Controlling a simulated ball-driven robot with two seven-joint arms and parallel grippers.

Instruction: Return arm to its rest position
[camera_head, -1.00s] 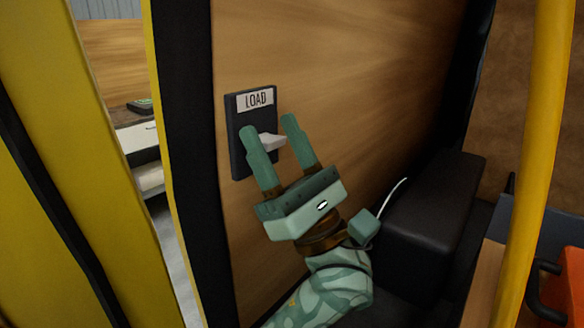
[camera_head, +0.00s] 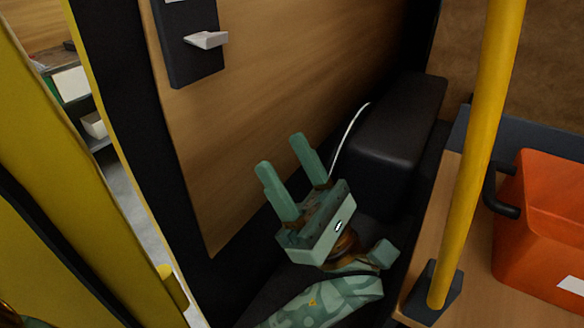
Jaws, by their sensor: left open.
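My left gripper (camera_head: 284,165) is in the middle of the head view, below and to the right of the wall switch. Its two green fingers are apart and point up, with nothing between them. My left forearm comes in from the bottom edge. The black switch plate (camera_head: 193,62) is on the wooden panel at the upper left, its top cut off by the picture edge. Its pale lever (camera_head: 206,40) sticks out, apart from the gripper. My right gripper is not in view.
A black padded box (camera_head: 392,135) with a thin white cable stands right of the gripper. A yellow pole (camera_head: 480,150) rises from a wooden surface at the right, beside an orange bin (camera_head: 545,240). A yellow post (camera_head: 50,190) stands at the left. Bare panel lies between switch and gripper.

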